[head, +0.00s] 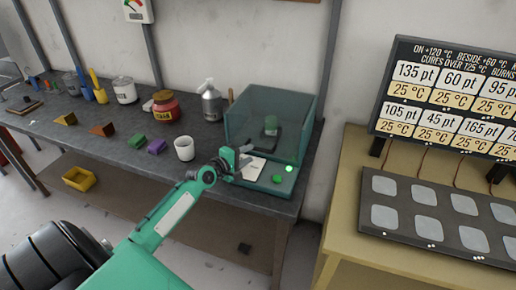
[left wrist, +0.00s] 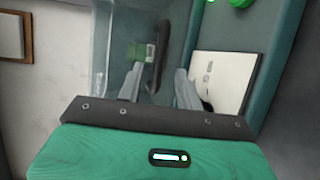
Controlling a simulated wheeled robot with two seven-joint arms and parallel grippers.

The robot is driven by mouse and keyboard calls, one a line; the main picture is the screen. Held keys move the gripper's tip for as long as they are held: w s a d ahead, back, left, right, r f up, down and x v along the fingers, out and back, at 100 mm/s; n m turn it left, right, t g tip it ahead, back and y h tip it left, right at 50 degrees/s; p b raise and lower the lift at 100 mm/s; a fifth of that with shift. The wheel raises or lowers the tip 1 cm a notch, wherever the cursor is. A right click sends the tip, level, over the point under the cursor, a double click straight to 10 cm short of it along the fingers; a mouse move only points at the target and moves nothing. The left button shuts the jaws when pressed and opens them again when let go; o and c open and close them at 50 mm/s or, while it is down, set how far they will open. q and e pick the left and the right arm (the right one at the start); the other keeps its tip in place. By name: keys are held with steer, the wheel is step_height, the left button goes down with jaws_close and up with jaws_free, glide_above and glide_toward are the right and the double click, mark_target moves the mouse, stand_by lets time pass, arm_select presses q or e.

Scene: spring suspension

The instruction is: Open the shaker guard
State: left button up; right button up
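The shaker stands at the right end of the grey workbench, with its clear teal guard (head: 246,122) down over it. Inside the guard I see a jar with a green top (head: 271,125) on a dark platform. My left gripper (head: 247,158) is at the guard's lower front, above the shaker's teal base (head: 262,185). In the left wrist view its two fingers (left wrist: 158,88) are apart, with a dark upright bar (left wrist: 163,50) beyond the gap. I cannot tell whether the fingers touch anything. My right gripper is not in view.
A white card (head: 252,170) and a lit green button (head: 289,169) are on the base. A white cup (head: 184,149), a grey spray bottle (head: 210,104) and a red jar (head: 166,107) stand left of the guard. A yellow table with a sign board (head: 447,98) is at right.

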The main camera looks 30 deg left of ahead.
mark_target(257, 150)
arm_select(q)
steer(key=shift+x, duration=3.05)
steer(key=shift+d, duration=0.1)
jaws_close()
